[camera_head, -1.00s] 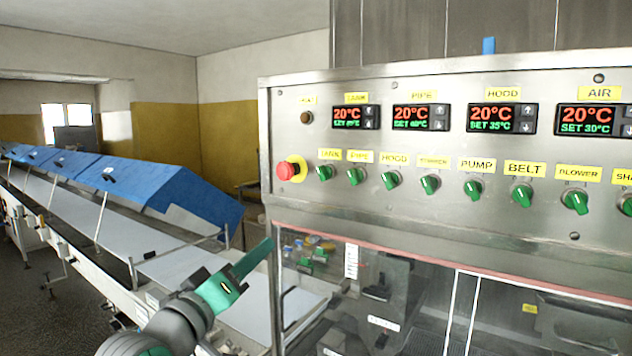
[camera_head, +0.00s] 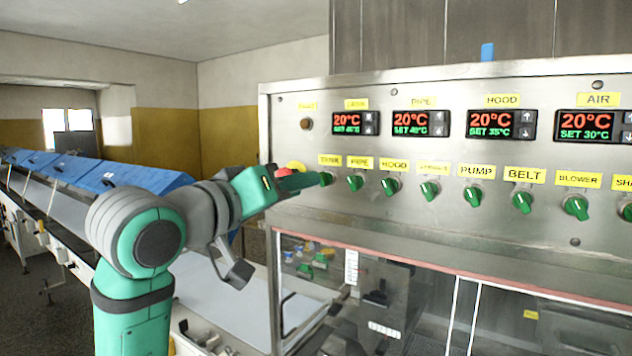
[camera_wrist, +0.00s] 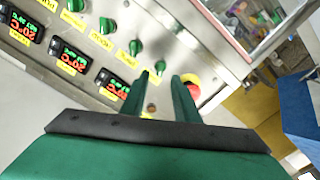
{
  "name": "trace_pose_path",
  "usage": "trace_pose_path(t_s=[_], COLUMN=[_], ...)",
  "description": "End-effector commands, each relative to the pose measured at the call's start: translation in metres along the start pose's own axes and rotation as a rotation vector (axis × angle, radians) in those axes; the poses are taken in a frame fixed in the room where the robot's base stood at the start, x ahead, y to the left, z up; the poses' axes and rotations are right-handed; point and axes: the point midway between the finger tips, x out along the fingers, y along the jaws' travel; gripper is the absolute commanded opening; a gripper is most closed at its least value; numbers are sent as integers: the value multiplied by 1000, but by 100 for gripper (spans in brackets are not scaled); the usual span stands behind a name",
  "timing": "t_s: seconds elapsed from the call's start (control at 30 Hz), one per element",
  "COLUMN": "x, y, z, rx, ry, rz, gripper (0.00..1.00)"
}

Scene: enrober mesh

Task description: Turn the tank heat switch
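The tank switch is a green knob (camera_head: 326,178) under the yellow TANK label (camera_head: 329,160), leftmost in the knob row on the steel panel. My gripper (camera_head: 316,180) reaches it from the left, its fingertips at the knob and partly covering it. In the wrist view my gripper (camera_wrist: 160,75) is open, one finger on each side of the line to the tank knob (camera_wrist: 160,67), which shows at the fingertips. I cannot tell whether the fingers touch it. The tank display (camera_head: 347,123) reads 20°C.
A red emergency button with a yellow collar (camera_head: 296,167) sits just left of the tank knob, mostly behind my gripper; it shows beside the fingers in the wrist view (camera_wrist: 192,88). The pipe knob (camera_head: 355,183) is close on the right. A conveyor with blue covers (camera_head: 130,176) runs at left.

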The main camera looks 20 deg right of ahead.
Motion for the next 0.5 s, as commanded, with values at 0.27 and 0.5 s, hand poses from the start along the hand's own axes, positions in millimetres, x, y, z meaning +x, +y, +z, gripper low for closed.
trace_pose_path(t_s=[0.27,0.5], x=[45,60], y=[0,0], z=[0,0], rx=[1,1], ry=[-1,0], rz=[1,0], gripper=[28,28])
